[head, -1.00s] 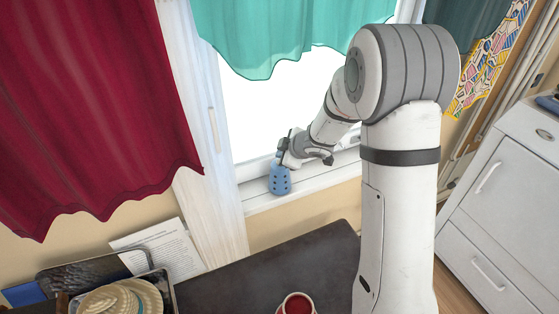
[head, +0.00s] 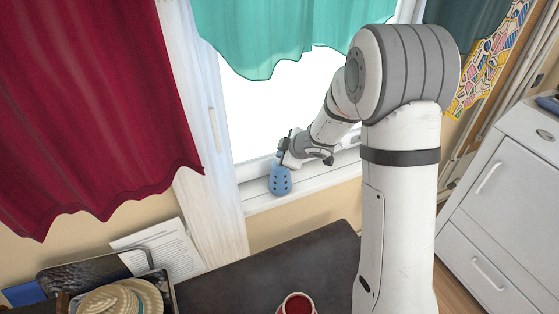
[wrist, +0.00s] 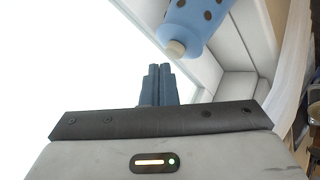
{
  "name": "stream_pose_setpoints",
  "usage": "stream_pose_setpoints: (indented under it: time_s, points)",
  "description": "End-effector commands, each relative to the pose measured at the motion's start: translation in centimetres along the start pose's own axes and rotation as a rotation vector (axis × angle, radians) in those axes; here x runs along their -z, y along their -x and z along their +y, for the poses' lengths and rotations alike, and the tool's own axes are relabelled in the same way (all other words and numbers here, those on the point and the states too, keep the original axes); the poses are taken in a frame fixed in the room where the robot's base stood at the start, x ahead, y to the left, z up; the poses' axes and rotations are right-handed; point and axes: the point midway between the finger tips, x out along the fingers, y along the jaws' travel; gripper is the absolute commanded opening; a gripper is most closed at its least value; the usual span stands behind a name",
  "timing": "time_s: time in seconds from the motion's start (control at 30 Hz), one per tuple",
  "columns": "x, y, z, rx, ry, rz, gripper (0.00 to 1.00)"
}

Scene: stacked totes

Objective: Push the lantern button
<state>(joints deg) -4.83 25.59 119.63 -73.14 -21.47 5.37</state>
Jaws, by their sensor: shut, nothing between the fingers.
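The lantern (head: 280,180) is a small blue body with dark round spots, standing on the white windowsill in the head view. In the wrist view the lantern (wrist: 196,20) is partly cut off by the top edge, and a pale cream knob (wrist: 175,49), which looks like its button, sticks out from its end. My gripper (wrist: 160,70) is shut and empty. Its fingertips show just below and left of the knob in the wrist view, with a small gap in the picture. In the head view my gripper (head: 284,156) is beside the lantern's top; whether it touches is unclear.
The window frame and glass stand right behind the lantern. A red curtain (head: 90,110) hangs at left and a teal curtain (head: 290,35) above. Below is a dark table (head: 270,270) with a red-filled cup (head: 297,304) and a tray holding a straw hat (head: 125,298).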

Motion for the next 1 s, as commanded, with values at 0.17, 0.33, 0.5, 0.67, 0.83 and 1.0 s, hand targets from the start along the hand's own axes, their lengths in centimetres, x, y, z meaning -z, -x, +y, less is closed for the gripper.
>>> stream_pose_setpoints:
  time_s: [0.17, 0.33, 0.5, 0.67, 0.83, 1.0]
  points:
    - [-0.01, 0.00, 0.01, 0.000, 0.000, 0.000, 0.00]
    - [-0.04, -0.01, 0.00, 0.000, 0.000, 0.000, 0.00]
    - [-0.31, -0.37, -0.28, 0.000, 0.000, 0.000, 0.00]
    - [-0.51, -0.63, -0.47, 0.000, -0.001, 0.000, 0.00]
    - [-0.49, -0.59, -0.43, 0.000, 0.000, 0.000, 0.00]
    - [-0.52, -0.63, -0.46, 0.000, -0.001, 0.000, 0.00]
